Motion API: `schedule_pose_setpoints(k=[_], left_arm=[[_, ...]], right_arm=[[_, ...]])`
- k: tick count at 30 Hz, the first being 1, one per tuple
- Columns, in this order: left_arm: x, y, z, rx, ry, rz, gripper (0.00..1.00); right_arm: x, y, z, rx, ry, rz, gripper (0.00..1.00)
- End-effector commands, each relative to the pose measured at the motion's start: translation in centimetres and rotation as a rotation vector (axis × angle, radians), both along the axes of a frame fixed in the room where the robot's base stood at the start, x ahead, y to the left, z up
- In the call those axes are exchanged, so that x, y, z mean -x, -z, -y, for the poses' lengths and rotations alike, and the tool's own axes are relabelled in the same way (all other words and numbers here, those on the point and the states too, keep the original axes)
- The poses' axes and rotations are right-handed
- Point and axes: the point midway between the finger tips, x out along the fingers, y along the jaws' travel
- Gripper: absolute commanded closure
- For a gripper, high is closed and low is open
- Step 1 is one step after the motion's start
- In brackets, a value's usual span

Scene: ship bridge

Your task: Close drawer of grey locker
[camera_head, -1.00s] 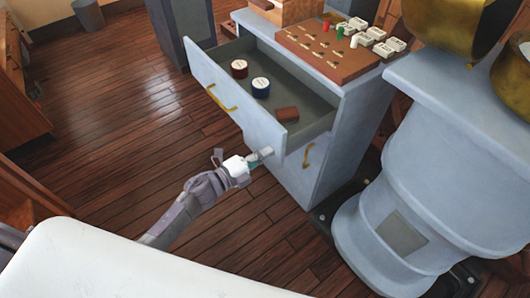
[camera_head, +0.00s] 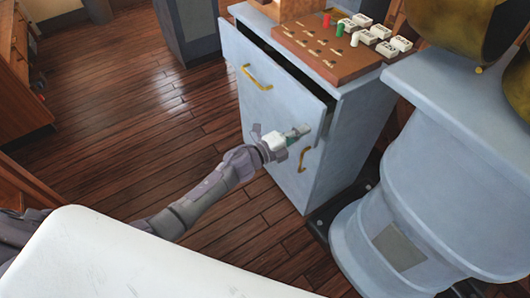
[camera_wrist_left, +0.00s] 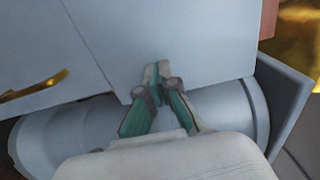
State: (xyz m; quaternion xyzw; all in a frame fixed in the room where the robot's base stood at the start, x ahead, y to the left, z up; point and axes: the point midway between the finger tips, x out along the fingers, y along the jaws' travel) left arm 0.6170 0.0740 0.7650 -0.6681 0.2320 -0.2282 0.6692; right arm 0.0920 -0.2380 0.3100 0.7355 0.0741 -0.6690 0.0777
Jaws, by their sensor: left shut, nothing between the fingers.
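The grey locker (camera_head: 345,135) stands right of centre in the head view. The drawer's inside is hidden. My right gripper is not in view.
A brown board (camera_head: 325,50) with small pegs and several white blocks (camera_head: 385,38) lies on the locker top. A lower door handle (camera_head: 303,158) shows below the drawer. A large grey pedestal (camera_head: 420,180) stands close on the right. The wooden floor (camera_head: 150,110) at left is clear.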

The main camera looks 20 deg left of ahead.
Motion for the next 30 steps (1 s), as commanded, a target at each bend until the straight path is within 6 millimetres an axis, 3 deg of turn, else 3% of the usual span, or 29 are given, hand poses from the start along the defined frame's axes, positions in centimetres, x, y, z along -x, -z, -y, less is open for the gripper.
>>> schedule_pose_setpoints(k=[5,12,20,30], left_arm=[[-2.5,0.3,1.9,-0.001,0.000,0.002,1.00],[-4.4,0.2,3.4,-0.001,0.000,0.001,1.00],[-4.9,0.0,3.8,-0.001,-0.001,0.001,1.00],[-5.0,-0.3,3.8,0.002,-0.002,0.005,1.00]], right_arm=[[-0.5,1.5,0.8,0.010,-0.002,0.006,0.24],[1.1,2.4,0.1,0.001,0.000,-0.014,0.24],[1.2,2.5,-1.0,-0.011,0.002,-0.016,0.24],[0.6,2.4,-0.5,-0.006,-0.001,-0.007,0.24]])
